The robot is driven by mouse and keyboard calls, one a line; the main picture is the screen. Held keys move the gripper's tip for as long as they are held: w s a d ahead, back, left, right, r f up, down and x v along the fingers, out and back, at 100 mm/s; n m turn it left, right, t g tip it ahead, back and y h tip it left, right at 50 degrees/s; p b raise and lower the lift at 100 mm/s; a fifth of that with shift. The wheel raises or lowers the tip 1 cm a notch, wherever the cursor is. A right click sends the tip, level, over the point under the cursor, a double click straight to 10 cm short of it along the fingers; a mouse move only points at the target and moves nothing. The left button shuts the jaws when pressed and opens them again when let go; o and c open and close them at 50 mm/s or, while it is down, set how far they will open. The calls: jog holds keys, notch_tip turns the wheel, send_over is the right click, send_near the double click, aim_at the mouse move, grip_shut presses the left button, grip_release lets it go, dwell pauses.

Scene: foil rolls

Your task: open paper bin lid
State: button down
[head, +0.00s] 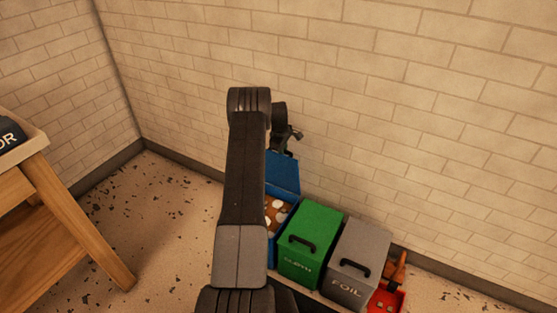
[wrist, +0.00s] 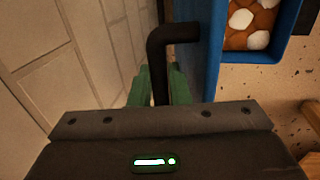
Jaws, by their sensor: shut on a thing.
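The blue bin (head: 271,250) stands against the wall, partly hidden behind my arm; no label on it shows. Its blue lid (head: 283,177) is raised, standing up steeply at the wall side. In the wrist view the lid (wrist: 212,60) is seen nearly edge-on beside the open bin (wrist: 287,42). My gripper (head: 294,135) is at the top of the lid. In the wrist view my gripper (wrist: 159,86) is shut on the black lid handle (wrist: 172,34), with a green finger on each side. White and brown contents (wrist: 250,25) show inside the bin.
A green bin (head: 311,240) marked CLOTH and a grey bin (head: 356,265) marked FOIL stand to the right, lids shut. A wooden table (head: 55,205) is at left. The brick wall is close behind; speckled floor between is clear.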

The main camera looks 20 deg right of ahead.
jog(key=shift+w+d+f, duration=0.3)
jog(key=shift+w+d, duration=0.05)
jog(key=shift+d, duration=0.15)
jog(key=c, duration=1.4)
grip_release()
jog(key=shift+w, duration=0.1)
jog(key=shift+o, duration=0.2)
jog(key=shift+r, duration=0.1)
notch_tip(320, 180, up, 14)
jog(key=s+a+p, duration=0.1)
jog(key=s+a, duration=0.1)
jog(key=shift+f, duration=0.25)
